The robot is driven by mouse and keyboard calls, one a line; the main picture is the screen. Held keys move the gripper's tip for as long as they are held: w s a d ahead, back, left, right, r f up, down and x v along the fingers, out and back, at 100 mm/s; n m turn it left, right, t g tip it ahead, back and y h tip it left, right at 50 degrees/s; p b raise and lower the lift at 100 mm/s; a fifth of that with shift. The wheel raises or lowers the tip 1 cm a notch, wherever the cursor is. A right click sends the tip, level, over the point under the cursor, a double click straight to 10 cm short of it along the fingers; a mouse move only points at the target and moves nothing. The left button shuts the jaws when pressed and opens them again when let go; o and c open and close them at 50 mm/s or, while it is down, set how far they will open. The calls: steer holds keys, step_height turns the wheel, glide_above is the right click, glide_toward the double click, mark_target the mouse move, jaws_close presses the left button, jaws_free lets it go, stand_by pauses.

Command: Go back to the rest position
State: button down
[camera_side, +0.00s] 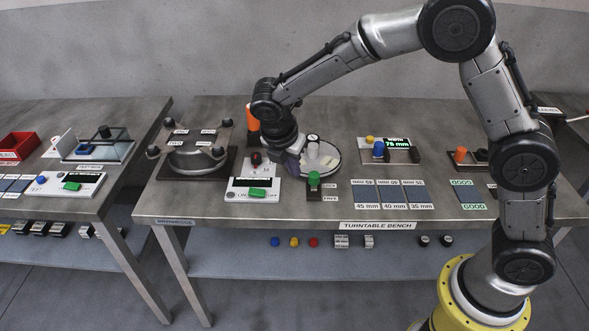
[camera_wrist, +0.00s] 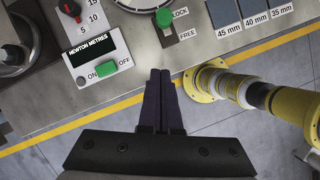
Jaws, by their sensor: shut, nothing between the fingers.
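My gripper (camera_wrist: 160,73) is shut and empty in the wrist view, its two dark fingers pressed together. It hangs over the front edge of the bench in that view, with the floor below. In the side view my gripper (camera_side: 293,163) is partly hidden by my wrist and is above the bench between the torque box and the round turntable. The turntable (camera_side: 325,160) is a white disc with pale pieces on it. The torque box (camera_side: 252,189) has a dark red knob, a display and a green switch (camera_wrist: 118,68). The lock lever has a green knob (camera_side: 314,178).
A clamp fixture (camera_side: 197,160) with black knobs stands left of the torque box. An orange part (camera_side: 252,117) stands behind my wrist. Labelled size pads (camera_side: 394,192) lie to the right. A gauge with a lit display (camera_side: 397,143) stands behind them. The bench's front strip (camera_side: 250,213) is clear.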

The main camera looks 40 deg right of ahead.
steer(key=s+d+r+m+t+y, duration=0.1)
steer(key=s+d+r+m+t, duration=0.15)
steer(key=s+d+r, duration=0.5)
steer(key=s+d+r+m+t+y, duration=0.15)
steer(key=s+r+m, duration=0.25)
steer(key=r, duration=0.6)
steer(key=s+f+m+y, duration=0.1)
steer(key=s+f+m, duration=0.1)
steer(key=s+m, duration=0.5)
steer(key=s+a+f+m, duration=0.1)
steer(key=s+f+m, duration=0.1)
steer(key=s+m, duration=0.6)
steer(key=shift+s+f+y, duration=0.3)
steer(key=shift+s+y, duration=0.05)
steer(key=shift+s, duration=0.3)
